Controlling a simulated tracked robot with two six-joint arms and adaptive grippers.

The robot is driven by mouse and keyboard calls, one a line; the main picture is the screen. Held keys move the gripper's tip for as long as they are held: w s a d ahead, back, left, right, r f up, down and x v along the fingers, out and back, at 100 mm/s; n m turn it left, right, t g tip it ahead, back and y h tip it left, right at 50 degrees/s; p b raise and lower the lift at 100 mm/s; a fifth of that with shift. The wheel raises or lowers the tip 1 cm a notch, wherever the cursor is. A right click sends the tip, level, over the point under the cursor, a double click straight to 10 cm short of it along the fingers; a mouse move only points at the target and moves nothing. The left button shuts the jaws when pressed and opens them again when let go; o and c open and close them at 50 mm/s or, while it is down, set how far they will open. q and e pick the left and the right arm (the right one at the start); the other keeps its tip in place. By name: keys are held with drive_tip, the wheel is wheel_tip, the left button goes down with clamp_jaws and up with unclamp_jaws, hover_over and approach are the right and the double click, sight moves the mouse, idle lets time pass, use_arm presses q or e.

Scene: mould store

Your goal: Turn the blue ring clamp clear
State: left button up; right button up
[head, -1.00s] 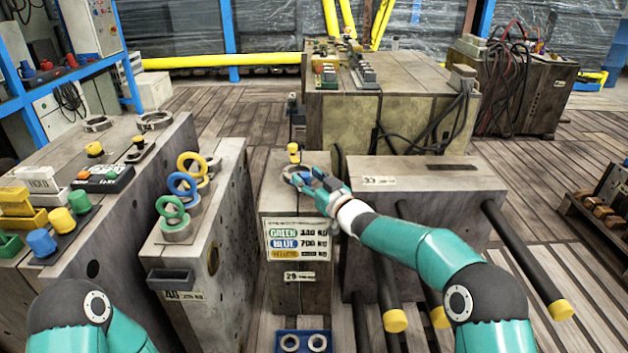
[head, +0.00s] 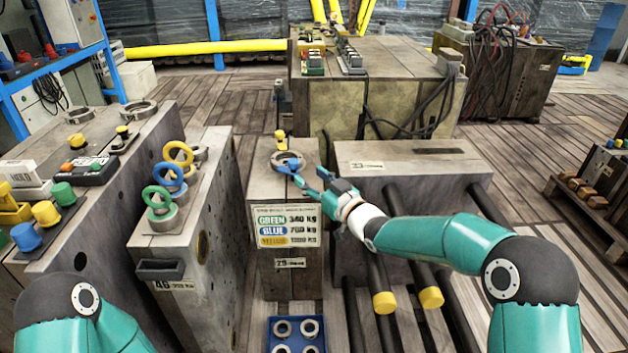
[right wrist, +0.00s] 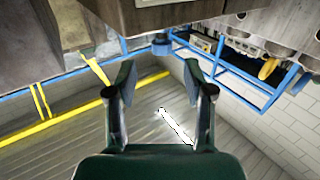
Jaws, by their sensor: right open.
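The blue ring clamp (head: 287,166) is a small blue piece at the front of the grey ring (head: 286,157). The ring lies on top of the narrow mould block (head: 262,187) marked 29. My right gripper (head: 314,179) is open, just to the right of the clamp and near the block's right edge. It looks apart from the clamp, but the gap is small in the head view. My left gripper is out of view.
A yellow knob (head: 280,139) stands behind the ring. Green (head: 158,198), blue (head: 169,177) and yellow (head: 179,154) lifting rings stand on the block to the left. A blue tray (head: 296,342) with grey rings lies on the floor in front. A wide block (head: 400,158) stands to the right.

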drive_tip(key=shift+s+d, duration=0.1)
drive_tip(key=shift+s, duration=0.15)
drive_tip(key=shift+s+a+r, duration=0.1)
drive_tip(key=shift+a+r, duration=0.1)
drive_tip(key=shift+a, duration=0.15)
drive_tip(key=s+a+r+m+t+h+p, duration=0.2)
drive_tip(key=s+a+r+m+t+p, duration=0.15)
drive_tip(key=a, duration=0.25)
drive_tip(key=m+h+p, duration=0.4)
drive_tip(key=h, duration=0.5)
approach(293, 165)
drive_tip(key=shift+g, duration=0.25)
drive_tip(key=w, duration=0.3)
drive_tip(key=w+b, duration=0.1)
drive_tip(key=w, duration=0.2)
drive_tip(key=w+b, duration=0.1)
drive_tip(key=w, duration=0.3)
drive_tip(key=shift+w+d+r, duration=0.1)
drive_tip(key=shift+d+r, duration=0.1)
drive_tip(key=shift+d, duration=0.05)
